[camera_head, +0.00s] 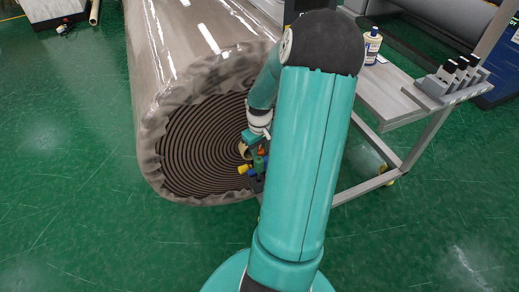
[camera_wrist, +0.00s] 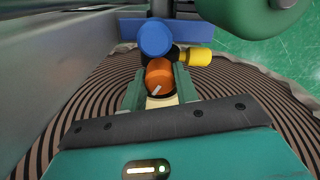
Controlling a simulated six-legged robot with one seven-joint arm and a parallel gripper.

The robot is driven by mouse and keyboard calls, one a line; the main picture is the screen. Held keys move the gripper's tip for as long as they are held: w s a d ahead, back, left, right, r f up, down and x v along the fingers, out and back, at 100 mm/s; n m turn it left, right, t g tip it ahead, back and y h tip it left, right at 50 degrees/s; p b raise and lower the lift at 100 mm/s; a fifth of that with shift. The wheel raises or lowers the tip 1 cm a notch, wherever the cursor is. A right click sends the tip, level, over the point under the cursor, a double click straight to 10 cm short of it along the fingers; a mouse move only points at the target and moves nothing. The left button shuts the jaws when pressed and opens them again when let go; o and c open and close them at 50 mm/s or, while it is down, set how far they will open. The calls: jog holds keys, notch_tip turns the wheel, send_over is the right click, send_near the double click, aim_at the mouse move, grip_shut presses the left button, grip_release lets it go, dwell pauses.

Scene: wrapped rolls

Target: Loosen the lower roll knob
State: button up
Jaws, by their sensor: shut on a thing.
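An orange knob (camera_wrist: 159,72) with a white pointer mark sits between the two green fingers of my gripper (camera_wrist: 161,80) in the wrist view. My gripper is shut on this knob. A blue knob (camera_wrist: 155,38) is just beyond it, and a yellow knob (camera_wrist: 196,57) sticks out to the right. In the head view, the yellow knob (camera_head: 243,169) shows in front of the wrapped roll's spiral end (camera_head: 195,150). My arm hides much of the knob cluster and gripper there. I cannot tell from any label which knob is the lower roll knob.
The wrapped roll (camera_head: 185,45) fills the upper left of the head view. A grey workbench (camera_head: 385,92) stands right of my arm, with a bottle (camera_head: 372,45) and a rack of dark-topped items (camera_head: 455,75). Green floor is clear at the front.

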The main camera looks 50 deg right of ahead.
aim_at(259, 149)
jog(key=shift+n, duration=2.2)
jog(key=o, duration=1)
notch_tip(259, 149, up, 14)
jog(key=shift+f, duration=0.1)
